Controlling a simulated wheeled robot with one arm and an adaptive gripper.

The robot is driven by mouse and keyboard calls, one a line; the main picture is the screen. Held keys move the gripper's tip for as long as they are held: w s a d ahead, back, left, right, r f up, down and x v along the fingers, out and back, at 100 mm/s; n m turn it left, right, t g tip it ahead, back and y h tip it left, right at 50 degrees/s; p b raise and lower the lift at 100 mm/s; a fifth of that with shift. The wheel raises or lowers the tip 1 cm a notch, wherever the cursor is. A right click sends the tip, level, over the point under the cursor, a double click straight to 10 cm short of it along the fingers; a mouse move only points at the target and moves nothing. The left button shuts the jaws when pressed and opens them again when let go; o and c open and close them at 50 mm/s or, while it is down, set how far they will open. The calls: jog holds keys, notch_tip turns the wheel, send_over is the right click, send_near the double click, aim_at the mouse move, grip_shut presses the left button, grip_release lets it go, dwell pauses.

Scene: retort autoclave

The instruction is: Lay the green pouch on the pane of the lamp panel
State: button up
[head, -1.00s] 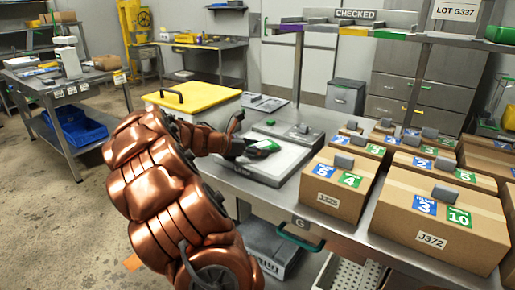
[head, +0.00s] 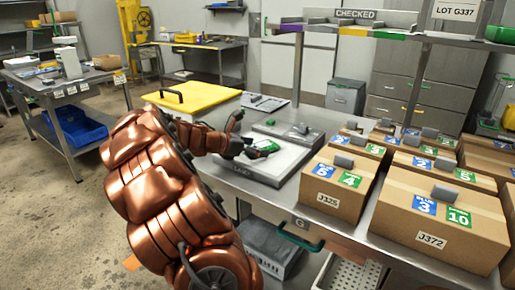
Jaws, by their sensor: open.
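The green pouch (head: 264,149) lies on the pale pane (head: 285,157) of the lamp panel (head: 262,178), towards its back left part. The panel is a flat grey box on the steel bench. My gripper (head: 249,153) is open, low over the pane at the left end of the pouch. The fingers partly cover that end, and whether they touch it cannot be told.
Cardboard cartons (head: 341,180) with numbered labels stand close on the right. A box with a yellow lid (head: 192,95) stands behind my arm. A grey slab with a small green item (head: 302,128) lies behind the panel. A shelf (head: 350,28) overhangs the right side.

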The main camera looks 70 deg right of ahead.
jog(key=v, duration=1.1)
jog(key=shift+w+a, duration=0.2)
jog(key=s+a+f+m+t+y, duration=0.1)
jog(key=s+a+f+m+y, duration=0.2)
jog(key=a, duration=1.2)
jog(key=s+a+f+m+t+y, duration=0.2)
jog(key=s+a+f+m+y, duration=0.2)
jog(key=a, duration=1.2)
jog(key=s+a+f+m+t+y, duration=0.1)
jog(key=s+a+f+m+y, duration=0.3)
jog(key=a, duration=1.2)
jog(key=s+f, duration=0.1)
jog(key=s, duration=0.2)
jog(key=shift+s+a+f+t, duration=0.2)
jog(key=shift+s+f+t, duration=0.1)
jog(key=shift+s, duration=0.1)
notch_tip(320, 180, up, 16)
jog(key=w+t+p, duration=0.1)
jog(key=p, duration=1.4)
